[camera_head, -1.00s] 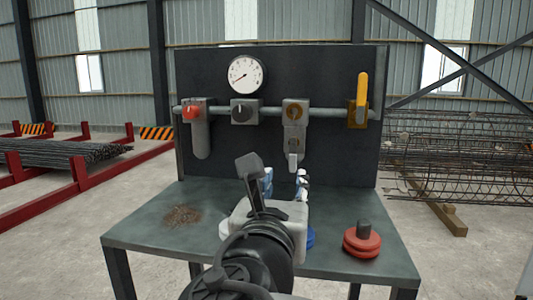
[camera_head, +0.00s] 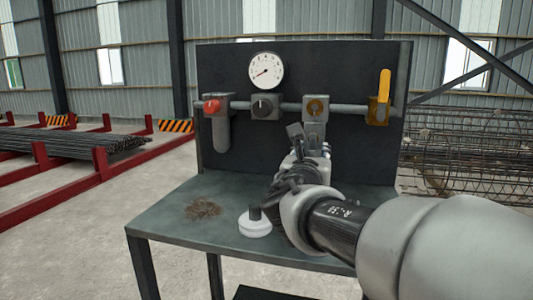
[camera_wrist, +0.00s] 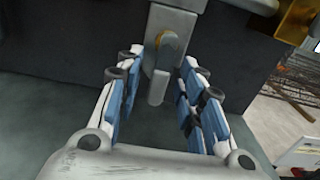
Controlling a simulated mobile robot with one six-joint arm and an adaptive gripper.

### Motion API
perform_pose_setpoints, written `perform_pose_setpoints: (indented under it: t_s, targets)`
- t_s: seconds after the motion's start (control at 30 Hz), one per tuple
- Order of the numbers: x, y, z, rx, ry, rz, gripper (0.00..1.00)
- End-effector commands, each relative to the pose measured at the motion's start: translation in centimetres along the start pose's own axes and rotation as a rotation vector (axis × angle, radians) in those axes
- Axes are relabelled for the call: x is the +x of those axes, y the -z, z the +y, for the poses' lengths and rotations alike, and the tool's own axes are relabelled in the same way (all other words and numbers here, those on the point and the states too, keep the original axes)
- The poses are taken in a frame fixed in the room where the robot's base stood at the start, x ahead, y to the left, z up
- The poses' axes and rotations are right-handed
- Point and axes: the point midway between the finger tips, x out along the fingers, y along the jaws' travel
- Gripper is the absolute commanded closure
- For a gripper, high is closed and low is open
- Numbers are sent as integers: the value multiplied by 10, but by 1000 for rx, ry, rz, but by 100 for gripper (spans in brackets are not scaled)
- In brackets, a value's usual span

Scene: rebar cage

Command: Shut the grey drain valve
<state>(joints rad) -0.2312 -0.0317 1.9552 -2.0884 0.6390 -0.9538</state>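The grey valve body (camera_head: 314,133) hangs from the pipe on the dark panel, below a round brass fitting (camera_head: 315,107). I take the short grey handle at its lower end to be the drain valve (camera_wrist: 158,88); it points down in the wrist view. In the head view my gripper hides most of this handle. My gripper (camera_wrist: 163,66) has blue-padded fingers. It is open, with one finger to each side of the handle and a gap on both sides. In the head view my gripper (camera_head: 308,150) is just in front of the lower valve body.
A red knob (camera_head: 211,105), a black knob (camera_head: 263,106) and a yellow upright lever (camera_head: 384,85) sit along the same pipe. A gauge (camera_head: 266,71) is above. A white disc with a black post (camera_head: 255,225) stands on the bench (camera_head: 170,225).

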Motion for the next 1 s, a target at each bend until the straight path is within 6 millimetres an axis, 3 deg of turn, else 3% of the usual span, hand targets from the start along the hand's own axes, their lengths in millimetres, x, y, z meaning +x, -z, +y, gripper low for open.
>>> perform_pose_setpoints:
  t_s: [0.3, 0.8, 1.0]
  targets:
    - [2, 0, 0, 0, 0, 0, 66]
    - [2, 0, 0, 0, 0, 0, 99]
    - [2, 0, 0, 0, 0, 0, 100]
